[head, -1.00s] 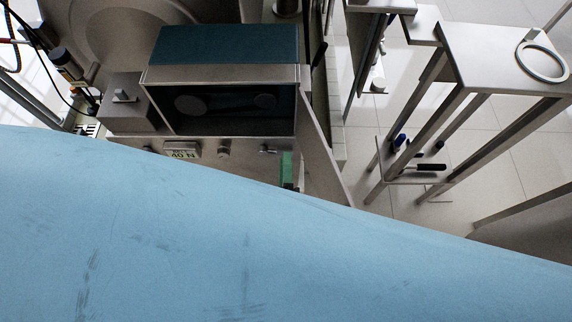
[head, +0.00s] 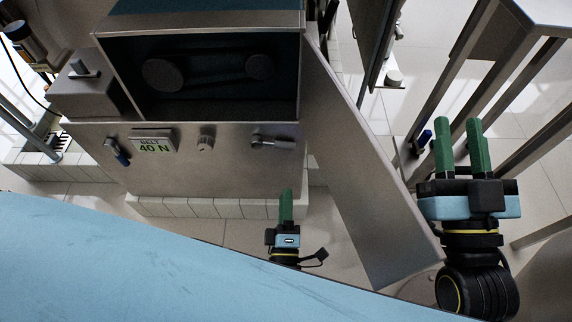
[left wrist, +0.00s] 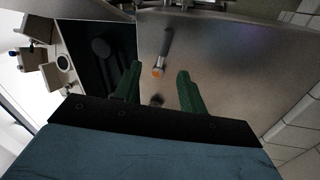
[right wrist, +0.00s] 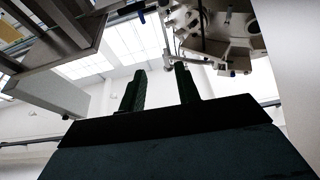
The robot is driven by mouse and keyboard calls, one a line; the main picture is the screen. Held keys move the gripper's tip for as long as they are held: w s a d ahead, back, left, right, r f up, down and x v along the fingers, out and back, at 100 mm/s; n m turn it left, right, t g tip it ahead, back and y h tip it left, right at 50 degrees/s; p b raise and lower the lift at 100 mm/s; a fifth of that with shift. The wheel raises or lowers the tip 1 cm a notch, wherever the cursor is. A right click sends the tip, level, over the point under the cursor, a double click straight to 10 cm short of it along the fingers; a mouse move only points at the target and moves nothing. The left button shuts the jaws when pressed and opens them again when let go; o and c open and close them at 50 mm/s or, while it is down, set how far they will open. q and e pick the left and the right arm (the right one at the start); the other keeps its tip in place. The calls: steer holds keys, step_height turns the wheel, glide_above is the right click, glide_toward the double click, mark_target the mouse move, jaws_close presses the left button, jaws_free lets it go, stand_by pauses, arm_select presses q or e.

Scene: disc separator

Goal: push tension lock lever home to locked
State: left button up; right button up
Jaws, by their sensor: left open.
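A metal lever (head: 272,142) sits at the right end of the cabinet's front panel, lying roughly sideways. I take it as the tension lock lever. My right gripper (head: 458,125) is open and empty at the right, away from the panel.
The panel also carries a "BELT 40 N" label (head: 153,145), a round knob (head: 205,142) and a blue-ended handle (head: 117,152). A belt on pulleys (head: 210,72) shows in the open window above. A slanted metal plate (head: 365,190) stands between my grippers. A metal stand (head: 535,70) is at far right.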

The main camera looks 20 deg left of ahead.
mark_target(273, 144)
arm_select(q)
steer(key=shift+f+x, duration=0.2)
steer(key=shift+x, duration=2)
steer(key=shift+f+x, duration=0.15)
steer(key=shift+x, duration=2.05)
steer(key=shift+f+x, duration=0.2)
steer(key=shift+x, duration=2)
arm_select(e)
steer(key=shift+s+d+r, duration=0.2)
steer(key=shift+s+r, duration=0.35)
steer(key=shift+r, duration=0.2)
arm_select(q)
jaws_close()
